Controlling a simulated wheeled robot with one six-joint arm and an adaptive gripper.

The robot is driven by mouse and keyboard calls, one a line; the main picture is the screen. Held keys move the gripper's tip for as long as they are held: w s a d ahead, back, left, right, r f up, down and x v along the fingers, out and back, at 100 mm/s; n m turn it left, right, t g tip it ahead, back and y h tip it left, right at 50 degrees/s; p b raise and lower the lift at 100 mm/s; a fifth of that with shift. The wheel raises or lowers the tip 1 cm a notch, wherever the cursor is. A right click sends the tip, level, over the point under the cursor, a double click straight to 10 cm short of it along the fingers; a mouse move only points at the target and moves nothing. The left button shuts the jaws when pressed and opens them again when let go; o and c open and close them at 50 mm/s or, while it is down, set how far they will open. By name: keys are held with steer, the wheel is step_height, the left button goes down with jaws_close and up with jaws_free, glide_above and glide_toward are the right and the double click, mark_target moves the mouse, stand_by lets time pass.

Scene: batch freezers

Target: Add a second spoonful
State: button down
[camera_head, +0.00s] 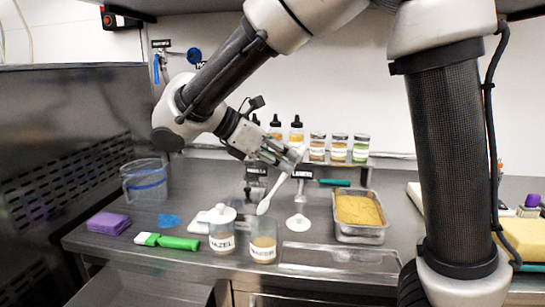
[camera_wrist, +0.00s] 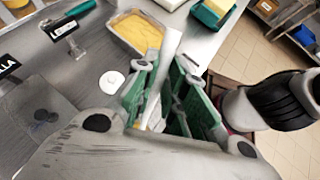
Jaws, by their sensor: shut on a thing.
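My gripper (camera_head: 290,160) is shut on the handle of a white spoon (camera_head: 270,194), which slants down to the left. In the wrist view, green fingers (camera_wrist: 162,95) hold the white handle (camera_wrist: 171,48). A white lid (camera_head: 298,222) lies right of the open jar. A jar labelled HAZEL (camera_head: 222,240) stands to its left with its lid on. A metal pan (camera_head: 361,238) of yellow mix sits farther right.
A clear bucket (camera_head: 145,185), purple sponge (camera_head: 109,223) and green-handled brush (camera_head: 178,243) are at the left. Dropper bottles (camera_head: 296,130) and small jars (camera_head: 339,147) line the back shelf. A yellow block (camera_head: 524,240) is at the right.

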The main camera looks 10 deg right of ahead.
steer(key=d+f+y, duration=0.5)
steer(key=d+y, duration=0.1)
steer(key=y, duration=0.3)
steer(key=shift+w+d+g+y, duration=0.3)
steer(key=shift+d+g, duration=0.1)
stand_by(0.5)
